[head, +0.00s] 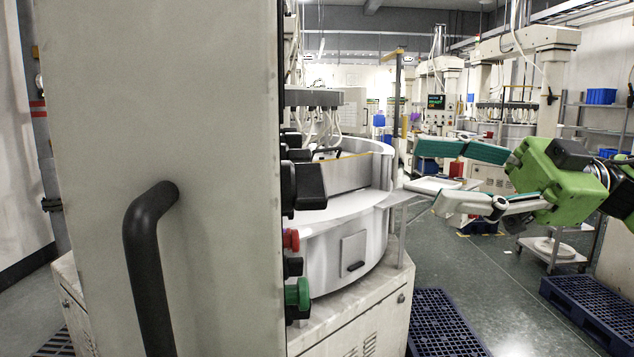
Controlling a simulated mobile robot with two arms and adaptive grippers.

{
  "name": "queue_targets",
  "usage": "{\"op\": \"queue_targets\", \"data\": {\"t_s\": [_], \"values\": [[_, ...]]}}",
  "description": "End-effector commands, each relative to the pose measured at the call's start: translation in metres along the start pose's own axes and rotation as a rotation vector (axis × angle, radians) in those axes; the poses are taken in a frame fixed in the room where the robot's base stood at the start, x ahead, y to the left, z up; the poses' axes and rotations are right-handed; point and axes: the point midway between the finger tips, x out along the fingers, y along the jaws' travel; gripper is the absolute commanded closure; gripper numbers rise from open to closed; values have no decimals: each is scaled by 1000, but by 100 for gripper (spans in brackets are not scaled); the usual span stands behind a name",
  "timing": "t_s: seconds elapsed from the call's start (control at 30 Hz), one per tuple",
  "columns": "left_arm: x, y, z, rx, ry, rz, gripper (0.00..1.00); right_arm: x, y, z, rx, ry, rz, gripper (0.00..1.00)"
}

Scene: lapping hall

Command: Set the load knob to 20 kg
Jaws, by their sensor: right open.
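A large pale control cabinet (160,90) fills the left foreground. Its control face is turned to the right and shows only edge-on. Several controls stick out of that edge: a large black knob or switch (310,187), a red button (291,239) and a green one (298,293). I cannot tell which is the load knob, and no scale or kg marking is readable. My right gripper (425,176) is open and empty, its fingers pointing left, well to the right of the controls and apart from them. My left gripper is not in view.
A black bar handle (150,265) juts from the cabinet's near face. The round lapping machine (345,220) stands behind the controls, with a small shelf (430,186) near my right gripper. Blue pallets (440,325) lie on the floor at right. The aisle floor between them is clear.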

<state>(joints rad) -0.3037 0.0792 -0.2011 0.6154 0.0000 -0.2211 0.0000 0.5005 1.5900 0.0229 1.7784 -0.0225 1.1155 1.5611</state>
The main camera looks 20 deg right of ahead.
Motion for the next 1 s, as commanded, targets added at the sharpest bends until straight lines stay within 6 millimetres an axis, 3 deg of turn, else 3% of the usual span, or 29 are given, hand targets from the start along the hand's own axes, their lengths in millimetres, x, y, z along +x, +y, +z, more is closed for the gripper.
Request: {"op": "queue_targets", "data": {"t_s": [0.07,0.17,1.0], "values": [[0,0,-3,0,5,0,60,8,-19,-11,3,-35,-63,47],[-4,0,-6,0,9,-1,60,15,-29,-16,12,-51,-94,47],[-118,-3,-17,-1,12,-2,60,120,-36,-18,10,-43,-93,47]]}}
